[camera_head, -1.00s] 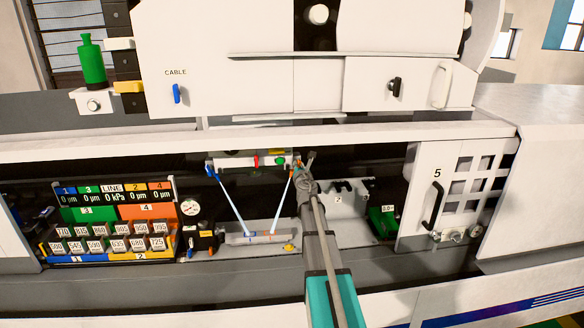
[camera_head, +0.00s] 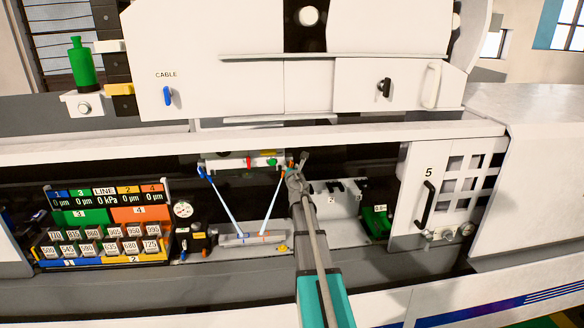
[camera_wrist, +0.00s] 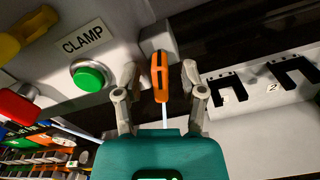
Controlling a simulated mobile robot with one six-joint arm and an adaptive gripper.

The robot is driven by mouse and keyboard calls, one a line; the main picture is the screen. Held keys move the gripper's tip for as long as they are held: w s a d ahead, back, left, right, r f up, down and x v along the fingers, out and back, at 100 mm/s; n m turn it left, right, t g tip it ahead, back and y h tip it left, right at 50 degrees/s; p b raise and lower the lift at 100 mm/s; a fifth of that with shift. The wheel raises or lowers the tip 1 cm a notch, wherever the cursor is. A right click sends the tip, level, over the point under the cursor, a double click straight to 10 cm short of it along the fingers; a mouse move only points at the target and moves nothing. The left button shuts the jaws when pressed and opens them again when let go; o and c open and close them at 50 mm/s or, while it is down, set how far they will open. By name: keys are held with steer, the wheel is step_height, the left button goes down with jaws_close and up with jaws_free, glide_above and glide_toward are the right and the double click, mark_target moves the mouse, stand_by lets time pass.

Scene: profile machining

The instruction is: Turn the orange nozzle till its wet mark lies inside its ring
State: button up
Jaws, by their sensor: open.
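The orange nozzle (camera_wrist: 160,77) is in the wrist view, between the two fingers of my gripper (camera_wrist: 161,74). The fingers are open, with a gap on each side of the nozzle. In the head view the orange nozzle (camera_head: 290,166) is small and partly hidden by my gripper (camera_head: 302,163). A pale jet (camera_head: 273,203) runs from it down and left to the grey plate (camera_head: 228,240). Its lower end meets the plate near small orange marks (camera_head: 265,237). Whether the wet mark lies inside its ring is too small to tell.
A blue nozzle (camera_head: 202,172) with its own jet is to the left. A green button (camera_wrist: 89,77) under a CLAMP label, a red knob (camera_wrist: 17,105) and a yellow part (camera_wrist: 27,32) lie left of my gripper. Black fork-shaped holders (camera_wrist: 228,88) are at right.

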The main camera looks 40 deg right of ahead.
steer(key=shift+s+a, duration=0.15)
steer(key=shift+s, duration=0.1)
steer(key=v, duration=1.1)
steer(key=shift+s, duration=0.3)
steer(key=shift+a+f, duration=0.1)
steer(key=shift+a, duration=0.1)
